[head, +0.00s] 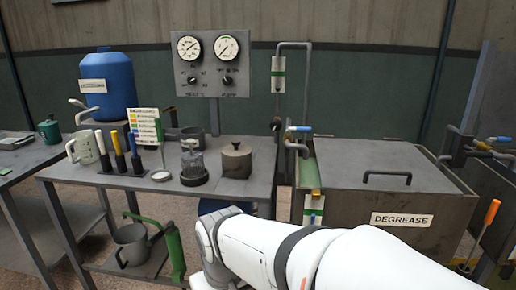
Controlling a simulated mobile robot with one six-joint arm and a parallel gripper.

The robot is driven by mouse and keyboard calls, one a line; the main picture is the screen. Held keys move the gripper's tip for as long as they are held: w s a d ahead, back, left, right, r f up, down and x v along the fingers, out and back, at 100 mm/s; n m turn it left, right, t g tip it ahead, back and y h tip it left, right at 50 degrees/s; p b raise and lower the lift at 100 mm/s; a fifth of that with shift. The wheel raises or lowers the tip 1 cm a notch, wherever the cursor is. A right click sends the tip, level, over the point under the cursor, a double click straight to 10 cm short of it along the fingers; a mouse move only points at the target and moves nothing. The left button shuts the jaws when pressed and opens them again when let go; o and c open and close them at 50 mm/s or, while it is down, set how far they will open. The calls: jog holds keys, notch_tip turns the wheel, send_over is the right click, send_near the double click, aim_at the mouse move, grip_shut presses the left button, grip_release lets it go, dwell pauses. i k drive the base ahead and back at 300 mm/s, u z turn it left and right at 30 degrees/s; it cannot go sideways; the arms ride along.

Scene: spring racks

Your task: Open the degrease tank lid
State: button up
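The degrease tank (350,215) is a grey metal box at the right with a white DEGREASE label (402,219) on its front. Its flat grey lid (345,160) lies shut across the top. A dark bar handle (387,174) stands up from the lid near its front edge. My white arm reaches from the lower right to the left, in front of the tank and the bench, and hides the tank's lower left front. My gripper is not in view; the arm runs out of the picture at the bottom, left of the tank.
Pipes with a blue-handled valve (299,129) rise at the tank's left edge. An orange-handled tool (491,212) leans at the right.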

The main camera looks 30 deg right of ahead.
aim_at(347, 164)
jog(key=z, duration=1.35)
jog(key=k, duration=0.25)
jog(key=z, duration=0.6)
jog(key=i, duration=0.65)
jog(key=u, duration=0.1)
